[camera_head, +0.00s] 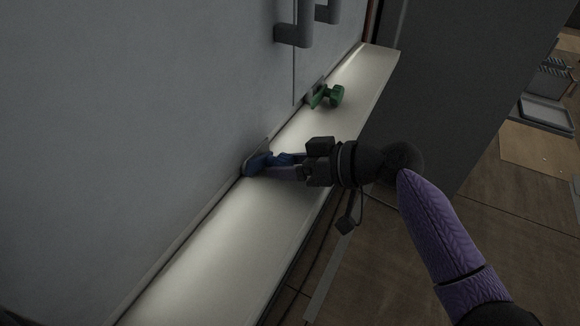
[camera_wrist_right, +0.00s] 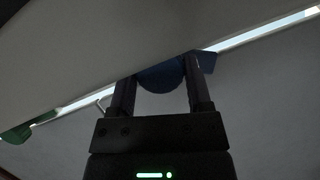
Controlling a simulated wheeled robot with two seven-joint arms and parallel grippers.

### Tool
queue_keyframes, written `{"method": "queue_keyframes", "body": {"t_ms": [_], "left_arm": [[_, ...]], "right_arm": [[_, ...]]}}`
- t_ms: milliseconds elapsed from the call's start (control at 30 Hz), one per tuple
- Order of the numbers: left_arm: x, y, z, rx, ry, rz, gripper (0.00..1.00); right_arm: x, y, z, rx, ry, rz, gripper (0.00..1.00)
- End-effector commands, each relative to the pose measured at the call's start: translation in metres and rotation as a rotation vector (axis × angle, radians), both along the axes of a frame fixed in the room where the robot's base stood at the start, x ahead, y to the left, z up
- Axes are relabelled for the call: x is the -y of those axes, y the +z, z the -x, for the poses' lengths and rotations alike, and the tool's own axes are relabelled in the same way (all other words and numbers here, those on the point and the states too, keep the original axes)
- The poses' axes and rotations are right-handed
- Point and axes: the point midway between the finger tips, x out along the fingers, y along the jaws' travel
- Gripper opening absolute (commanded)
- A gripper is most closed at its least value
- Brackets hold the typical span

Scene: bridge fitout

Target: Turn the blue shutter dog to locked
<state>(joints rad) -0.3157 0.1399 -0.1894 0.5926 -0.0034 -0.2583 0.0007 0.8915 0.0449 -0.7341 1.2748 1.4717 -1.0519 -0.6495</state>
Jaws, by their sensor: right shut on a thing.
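The blue shutter dog (camera_head: 258,162) sits at the foot of the grey shutter panel, at the back edge of the pale ledge. My right gripper (camera_head: 277,166) reaches in from the right just above the ledge and is shut on the blue dog. In the right wrist view the blue dog (camera_wrist_right: 163,76) shows between the two fingers (camera_wrist_right: 158,92), and a flat blue part sticks out past the right finger. The fingers hide part of the dog, and I cannot tell its exact turn. My left gripper is not in view.
A green dog (camera_head: 327,95) sits farther along the pale ledge (camera_head: 215,240); it also shows in the right wrist view (camera_wrist_right: 28,128). Dark bar handles (camera_head: 296,30) stand out from the panel above. A dark wall (camera_head: 465,80) is behind. Trays (camera_head: 545,112) lie at the far right.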

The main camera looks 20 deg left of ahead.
Motion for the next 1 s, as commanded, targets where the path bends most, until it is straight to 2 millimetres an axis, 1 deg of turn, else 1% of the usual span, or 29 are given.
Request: {"method": "queue_keyframes", "body": {"t_ms": [67,100,167,200,233,267,500,567,667,800,900,1000], "left_arm": [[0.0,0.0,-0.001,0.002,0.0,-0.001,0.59],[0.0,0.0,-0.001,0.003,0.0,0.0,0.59],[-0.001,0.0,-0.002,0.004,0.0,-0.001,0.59],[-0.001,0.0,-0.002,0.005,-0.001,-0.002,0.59],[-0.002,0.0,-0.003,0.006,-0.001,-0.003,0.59],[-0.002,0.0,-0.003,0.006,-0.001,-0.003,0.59],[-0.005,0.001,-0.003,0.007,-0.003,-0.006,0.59],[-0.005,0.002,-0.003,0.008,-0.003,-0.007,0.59],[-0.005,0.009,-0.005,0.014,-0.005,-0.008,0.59],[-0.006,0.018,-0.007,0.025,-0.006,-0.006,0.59],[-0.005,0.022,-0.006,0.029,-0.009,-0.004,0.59],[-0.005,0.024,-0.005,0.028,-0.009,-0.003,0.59]], "right_arm": [[0.0,-0.001,0.0,0.001,0.0,0.003,0.05],[0.0,-0.001,0.0,0.001,0.0,0.003,0.68],[0.0,0.0,0.0,0.002,0.0,0.004,0.8],[0.0,0.0,0.0,0.002,0.0,0.004,0.89],[0.0,0.0,0.0,0.002,0.0,0.004,0.95],[0.0,0.0,0.0,0.002,0.0,0.003,0.99],[0.001,0.0,0.0,0.004,0.0,0.003,0.99],[0.004,0.002,0.0,0.005,-0.002,0.002,0.99],[0.022,0.01,0.0,0.005,-0.003,0.004,0.99],[0.057,0.024,0.001,0.005,-0.003,0.005,0.99],[0.076,0.032,0.001,0.006,-0.002,0.004,0.99],[0.088,0.035,0.001,0.004,-0.001,0.003,0.99]]}}
